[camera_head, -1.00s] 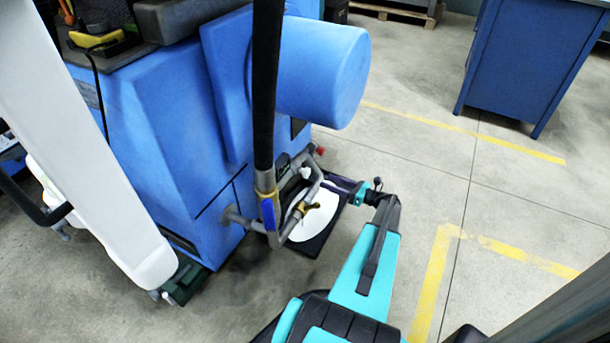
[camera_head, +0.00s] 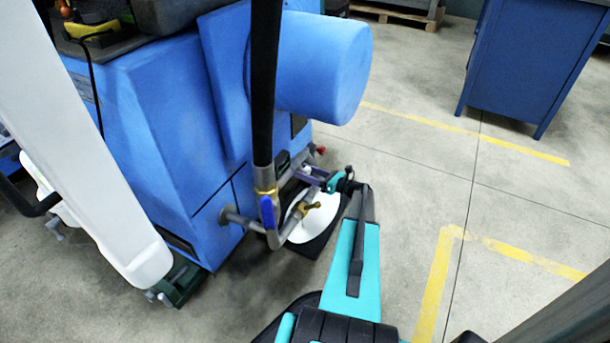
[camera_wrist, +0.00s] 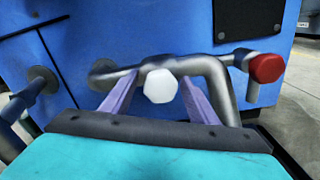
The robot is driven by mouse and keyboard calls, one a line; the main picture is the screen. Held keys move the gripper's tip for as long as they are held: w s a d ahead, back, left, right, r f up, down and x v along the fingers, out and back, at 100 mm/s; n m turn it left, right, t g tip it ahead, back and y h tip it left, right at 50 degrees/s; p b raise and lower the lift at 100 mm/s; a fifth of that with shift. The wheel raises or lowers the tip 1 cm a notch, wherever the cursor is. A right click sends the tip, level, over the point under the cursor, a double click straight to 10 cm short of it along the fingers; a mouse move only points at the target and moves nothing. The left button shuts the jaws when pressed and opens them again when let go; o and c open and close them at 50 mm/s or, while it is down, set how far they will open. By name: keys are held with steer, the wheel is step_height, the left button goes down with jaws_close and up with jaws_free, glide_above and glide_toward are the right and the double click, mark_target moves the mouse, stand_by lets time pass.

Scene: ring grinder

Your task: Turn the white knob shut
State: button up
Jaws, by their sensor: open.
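The white knob (camera_wrist: 160,86) shows in the wrist view as a faceted, roughly hexagonal cap at the middle of a grey pipe (camera_wrist: 215,75). My gripper (camera_wrist: 160,75) is open, with one purple finger on each side of the knob. The knob lies between the fingers in this view. I cannot tell whether either finger touches it or how deep they reach. In the head view my gripper (camera_head: 312,175) is beside the pipes at the blue machine's (camera_head: 170,130) lower side. The white knob is not discernible there.
A red knob (camera_wrist: 267,68) sits to the right on the same pipework. A blue-handled valve (camera_head: 268,212) and a brass valve (camera_head: 306,208) are near my gripper, above a black tray (camera_head: 318,243) with a white disc. Open floor lies to the right.

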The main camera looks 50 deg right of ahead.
steer(key=c, duration=0.9)
steer(key=shift+a, duration=0.6)
steer(key=shift+c, duration=0.7)
steer(key=shift+d, duration=0.45)
